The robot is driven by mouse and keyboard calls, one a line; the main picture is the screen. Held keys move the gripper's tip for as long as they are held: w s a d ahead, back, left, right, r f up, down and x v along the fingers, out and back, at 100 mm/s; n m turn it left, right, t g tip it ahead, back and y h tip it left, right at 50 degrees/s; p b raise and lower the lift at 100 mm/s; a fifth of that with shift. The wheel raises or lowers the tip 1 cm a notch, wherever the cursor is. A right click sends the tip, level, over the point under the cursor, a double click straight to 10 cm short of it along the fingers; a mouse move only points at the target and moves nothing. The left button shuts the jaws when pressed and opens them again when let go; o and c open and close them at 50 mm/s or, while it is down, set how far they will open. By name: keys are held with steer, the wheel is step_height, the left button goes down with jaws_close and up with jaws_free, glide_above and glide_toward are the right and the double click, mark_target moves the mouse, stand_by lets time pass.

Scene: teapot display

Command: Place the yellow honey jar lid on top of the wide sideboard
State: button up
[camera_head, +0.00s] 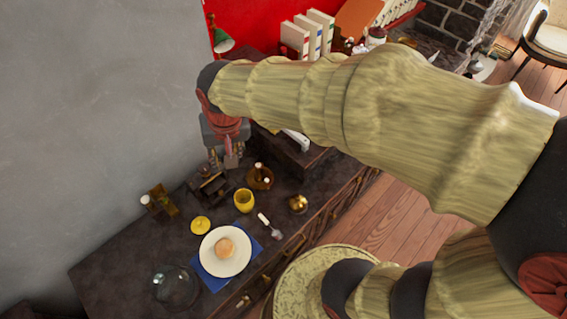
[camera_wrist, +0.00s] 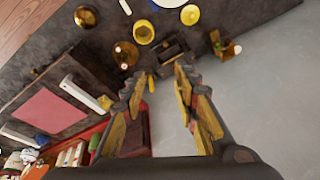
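The yellow honey jar lid (camera_head: 201,225) lies flat on the dark top of the wide sideboard (camera_head: 130,255), left of the open yellow jar (camera_head: 244,200). In the wrist view the lid (camera_wrist: 190,15) is near the top edge, right of the jar (camera_wrist: 144,33). My gripper (camera_head: 231,163) hangs over the back part of the sideboard, beyond the lid and jar. In the wrist view my gripper (camera_wrist: 161,75) has its fingers spread, with nothing held between them. My arm hides part of the sideboard in the head view.
A white plate (camera_head: 212,264) with a bun sits on a blue napkin near the lid. A glass dome (camera_head: 175,287), a small brass pot (camera_head: 298,203) and wooden holders (camera_head: 160,203) stand around. Bare top shows at the sideboard's left end. A grey wall borders its back.

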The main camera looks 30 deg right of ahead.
steer(key=s+d+r+n+t, duration=0.1)
steer(key=s+d+r, duration=0.2)
steer(key=s, duration=0.4)
steer(key=s+d+r+n+t, duration=0.1)
steer(key=s+d+r, duration=0.2)
steer(key=s+d, duration=0.2)
steer(key=shift+s+d+r+n+h, duration=0.3)
steer(key=shift+s+r, duration=0.1)
steer(key=shift+s, duration=0.45)
